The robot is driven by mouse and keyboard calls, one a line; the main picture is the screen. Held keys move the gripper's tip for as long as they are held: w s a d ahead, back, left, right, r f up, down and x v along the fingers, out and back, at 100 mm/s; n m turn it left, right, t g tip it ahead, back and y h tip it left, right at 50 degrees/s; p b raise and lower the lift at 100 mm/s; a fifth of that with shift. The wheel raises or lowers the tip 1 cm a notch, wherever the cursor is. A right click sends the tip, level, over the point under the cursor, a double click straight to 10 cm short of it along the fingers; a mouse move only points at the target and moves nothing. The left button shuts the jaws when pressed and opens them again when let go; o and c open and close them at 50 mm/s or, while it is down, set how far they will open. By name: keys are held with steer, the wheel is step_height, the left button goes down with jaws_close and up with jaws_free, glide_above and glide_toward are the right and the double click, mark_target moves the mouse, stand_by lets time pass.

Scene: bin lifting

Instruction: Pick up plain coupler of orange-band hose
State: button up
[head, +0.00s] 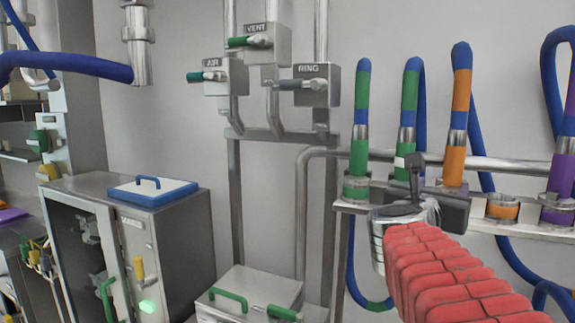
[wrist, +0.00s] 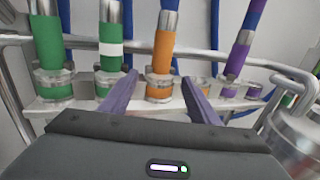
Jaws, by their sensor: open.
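The orange-band hose (head: 461,95) stands upright in the rack, with a metal ring above its plain orange coupler (head: 454,166). I see no white stripe on this coupler. It also shows in the wrist view (wrist: 163,50), seated in a clear-rimmed socket with an orange band (wrist: 159,92). My gripper (wrist: 159,77) is open, with one purple-grey finger on each side of the coupler's lower part in the picture. I cannot tell how far the fingertips are from it in depth. In the head view my gripper's dark body (head: 444,208) is in front of the rack, and its fingertips are hidden.
A plain green coupler (wrist: 47,40) and a white-striped green one (wrist: 110,45) stand left of the orange. A purple coupler (wrist: 238,55) stands right. An orange-banded socket (head: 503,207) looks empty. A horizontal pipe (head: 335,153) runs behind the couplers.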

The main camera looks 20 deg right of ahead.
mark_target(457, 134)
steer(key=shift+x, duration=3.8)
steer(key=shift+d, duration=0.1)
steer(key=shift+x, duration=2.5)
steer(key=shift+c, duration=0.4)
steer(key=c, duration=1.3)
steer(key=shift+r, duration=0.2)
steer(key=shift+r, duration=4.85)
steer(key=shift+s, duration=0.15)
